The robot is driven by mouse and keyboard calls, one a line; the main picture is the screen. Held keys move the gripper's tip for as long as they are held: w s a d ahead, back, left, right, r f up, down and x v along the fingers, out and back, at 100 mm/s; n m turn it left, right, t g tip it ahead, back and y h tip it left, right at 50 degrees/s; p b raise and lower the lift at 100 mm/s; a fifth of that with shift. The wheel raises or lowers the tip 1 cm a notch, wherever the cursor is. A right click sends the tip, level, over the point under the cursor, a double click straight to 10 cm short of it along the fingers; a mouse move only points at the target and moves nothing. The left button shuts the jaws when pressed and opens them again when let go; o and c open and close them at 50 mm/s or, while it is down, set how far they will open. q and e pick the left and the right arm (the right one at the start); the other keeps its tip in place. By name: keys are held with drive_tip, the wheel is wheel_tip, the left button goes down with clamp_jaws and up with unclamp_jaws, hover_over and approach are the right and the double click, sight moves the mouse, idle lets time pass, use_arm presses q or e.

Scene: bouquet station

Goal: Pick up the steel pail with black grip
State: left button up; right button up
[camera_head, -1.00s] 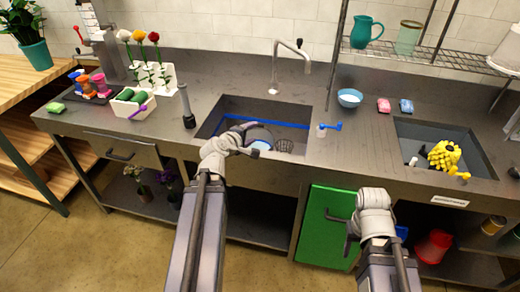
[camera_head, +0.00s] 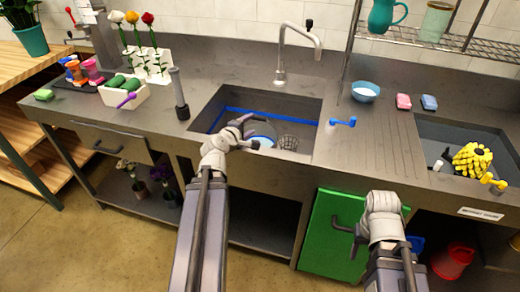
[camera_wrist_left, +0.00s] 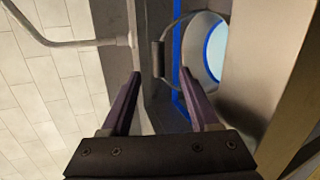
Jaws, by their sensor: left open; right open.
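The steel pail stands in the left sink (camera_head: 305,108), partly hidden by my left gripper in the head view. In the left wrist view, its light blue round inside (camera_wrist_left: 217,50) shows at upper right. Its wire handle carries a black grip (camera_wrist_left: 158,58), which lies toward the picture's middle. My left gripper (camera_head: 250,133) is open over the sink. In the left wrist view, its two fingers (camera_wrist_left: 162,85) point toward the black grip, which appears between and beyond the tips, apart from them. My right gripper (camera_head: 345,232) is open and empty in front of the green cabinet door (camera_head: 325,250).
A faucet (camera_head: 282,60) rises behind the left sink. A right sink (camera_head: 435,130) holds yellow gloves (camera_head: 472,160). A dark upright cylinder (camera_head: 180,100) stands left. A red bucket (camera_head: 452,262) sits below the counter.

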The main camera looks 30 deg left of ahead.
sight(259, 118)
use_arm(q)
drive_tip(key=b+x, duration=0.3)
drive_tip(key=x, duration=0.9)
drive_tip(key=shift+r+b, duration=0.15)
drive_tip(key=shift+b, duration=0.25)
drive_tip(key=shift+c, duration=0.3)
clamp_jaws()
idle(0.7)
